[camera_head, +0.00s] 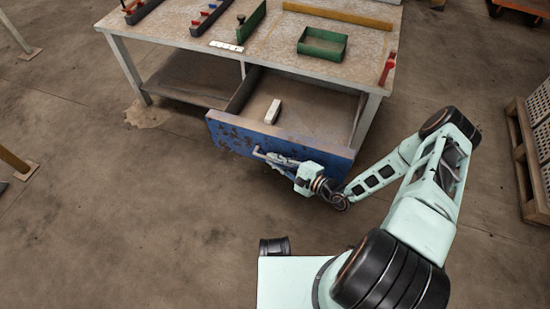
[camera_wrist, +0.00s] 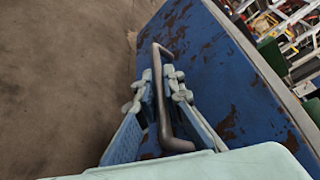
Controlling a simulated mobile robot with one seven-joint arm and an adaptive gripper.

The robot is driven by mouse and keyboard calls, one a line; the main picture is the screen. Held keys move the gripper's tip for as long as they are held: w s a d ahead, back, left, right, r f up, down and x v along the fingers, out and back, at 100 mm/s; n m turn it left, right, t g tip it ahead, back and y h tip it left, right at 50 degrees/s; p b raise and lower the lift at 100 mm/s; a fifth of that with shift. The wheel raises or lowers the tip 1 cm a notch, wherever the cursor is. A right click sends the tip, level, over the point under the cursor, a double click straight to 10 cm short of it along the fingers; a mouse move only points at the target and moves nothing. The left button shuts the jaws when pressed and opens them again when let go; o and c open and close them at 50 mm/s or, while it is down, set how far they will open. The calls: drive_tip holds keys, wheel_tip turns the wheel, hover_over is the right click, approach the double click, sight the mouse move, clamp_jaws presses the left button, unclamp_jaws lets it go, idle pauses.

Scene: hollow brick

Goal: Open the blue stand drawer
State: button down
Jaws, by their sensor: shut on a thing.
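The blue drawer (camera_head: 228,131) of the work stand is pulled well out toward me in the head view, with its inside showing. A small pale block (camera_head: 272,111) lies in it. My gripper (camera_head: 268,158) is at the drawer's front. In the wrist view the blue drawer front (camera_wrist: 215,75) has worn, rusty patches. Its dark bar handle (camera_wrist: 160,95) runs between the two fingers of my gripper (camera_wrist: 163,92), which is shut on the handle.
The stand's top (camera_head: 180,32) holds a green tray (camera_head: 322,43), racks with red and blue pieces, and a red object (camera_head: 387,68) at the right edge. A pallet with crates (camera_head: 533,150) stands at the far right. The floor left of the drawer is clear.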

drive_tip(key=shift+d, duration=0.1)
drive_tip(key=c, duration=2.3)
unclamp_jaws()
drive_tip(key=v, duration=1.2)
drive_tip(key=shift+r, duration=0.1)
